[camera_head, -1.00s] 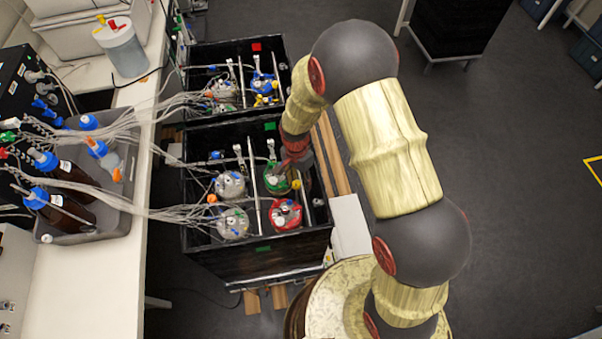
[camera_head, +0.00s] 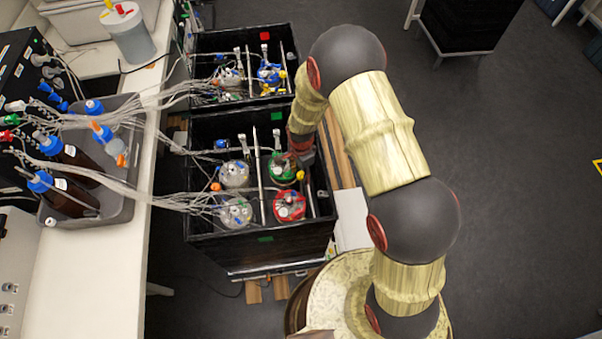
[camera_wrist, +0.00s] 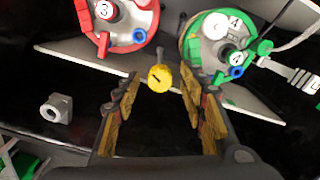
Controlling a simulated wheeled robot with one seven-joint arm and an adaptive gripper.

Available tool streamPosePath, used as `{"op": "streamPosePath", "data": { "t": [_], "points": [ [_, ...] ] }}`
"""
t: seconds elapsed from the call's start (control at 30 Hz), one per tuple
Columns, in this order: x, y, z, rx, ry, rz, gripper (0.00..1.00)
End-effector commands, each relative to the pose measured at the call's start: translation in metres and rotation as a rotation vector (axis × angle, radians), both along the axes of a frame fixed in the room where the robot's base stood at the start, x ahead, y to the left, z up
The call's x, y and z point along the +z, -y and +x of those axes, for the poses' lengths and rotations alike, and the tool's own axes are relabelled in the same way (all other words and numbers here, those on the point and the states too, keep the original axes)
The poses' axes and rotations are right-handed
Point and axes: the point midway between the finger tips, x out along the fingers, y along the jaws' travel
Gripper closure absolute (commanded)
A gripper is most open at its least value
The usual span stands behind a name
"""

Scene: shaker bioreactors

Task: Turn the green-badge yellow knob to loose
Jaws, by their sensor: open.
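The yellow knob (camera_wrist: 160,77) is small and round with a dark mark on its face. In the wrist view it shows between and just beyond the fingertips of my open gripper (camera_wrist: 160,92), with gaps on both sides. In the head view my gripper (camera_head: 303,160) is over this box's right side, beside the green-lidded vessel (camera_head: 282,167), and largely hides the knob's area. The green-lidded vessel also shows at upper right in the wrist view (camera_wrist: 214,48).
A red-lidded vessel (camera_head: 289,205) stands close by, at upper left in the wrist view (camera_wrist: 116,22). Two clear vessels (camera_head: 234,174) with tubing fill the box's left side. A second box (camera_head: 215,42) with a red badge is behind. Open floor lies right of my arm.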

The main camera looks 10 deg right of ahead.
Motion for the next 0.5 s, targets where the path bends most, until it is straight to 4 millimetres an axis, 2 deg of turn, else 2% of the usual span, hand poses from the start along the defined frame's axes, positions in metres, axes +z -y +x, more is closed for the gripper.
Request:
{"op": "streamPosePath", "data": {
  "t": [0.3, 0.5],
  "points": [
    [-0.0029, -0.0001, 0.0004, 0.000, 0.001, 0.000, 0.58],
    [-0.0028, 0.0000, 0.0003, 0.000, 0.001, 0.000, 0.70]
  ]
}}
